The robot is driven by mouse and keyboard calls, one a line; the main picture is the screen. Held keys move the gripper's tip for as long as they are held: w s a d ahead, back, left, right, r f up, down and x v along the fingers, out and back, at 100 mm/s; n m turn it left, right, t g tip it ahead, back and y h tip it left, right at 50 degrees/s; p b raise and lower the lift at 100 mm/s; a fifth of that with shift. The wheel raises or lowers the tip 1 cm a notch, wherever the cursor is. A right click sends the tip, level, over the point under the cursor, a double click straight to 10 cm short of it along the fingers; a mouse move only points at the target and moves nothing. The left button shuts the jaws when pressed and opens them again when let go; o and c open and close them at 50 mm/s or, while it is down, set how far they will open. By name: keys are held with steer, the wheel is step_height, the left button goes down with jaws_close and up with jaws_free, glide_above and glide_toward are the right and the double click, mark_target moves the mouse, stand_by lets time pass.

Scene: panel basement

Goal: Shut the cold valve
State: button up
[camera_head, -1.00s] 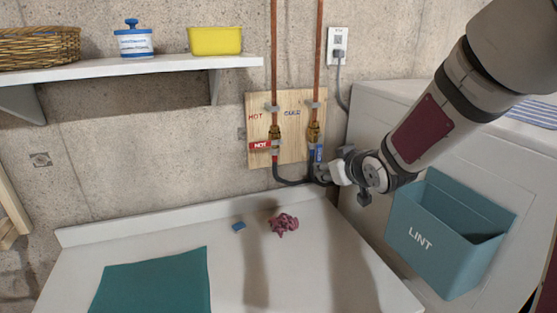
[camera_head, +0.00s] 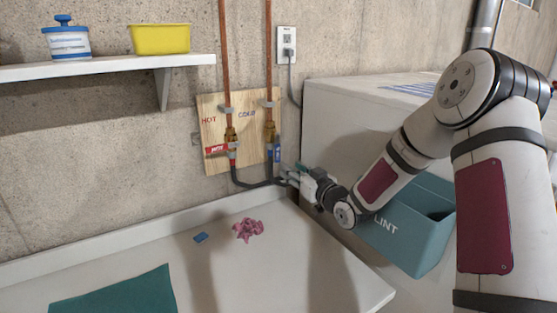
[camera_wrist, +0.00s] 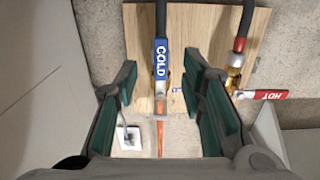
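The cold valve's blue handle (camera_head: 277,154) points along its copper pipe, on the right of the wooden board. In the wrist view, the handle (camera_wrist: 161,62), marked COLD, lies between my finger pads with a gap on both sides. My gripper (camera_head: 289,173) is open, just below and right of the cold handle in the head view. Its two green-padded fingers (camera_wrist: 160,75) stand apart and hold nothing. The hot valve's red handle (camera_head: 217,149) lies crosswise to its pipe; it also shows in the wrist view (camera_wrist: 262,94).
The wooden board (camera_head: 212,120) is on the concrete wall. An outlet (camera_head: 287,45) with a plugged cord is above right. A white appliance (camera_head: 335,115) with a teal LINT bin (camera_head: 415,245) stands close right.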

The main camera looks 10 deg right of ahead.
mark_target(278, 159)
steer(key=x, duration=0.9)
steer(key=shift+w+a, duration=0.15)
jaws_close()
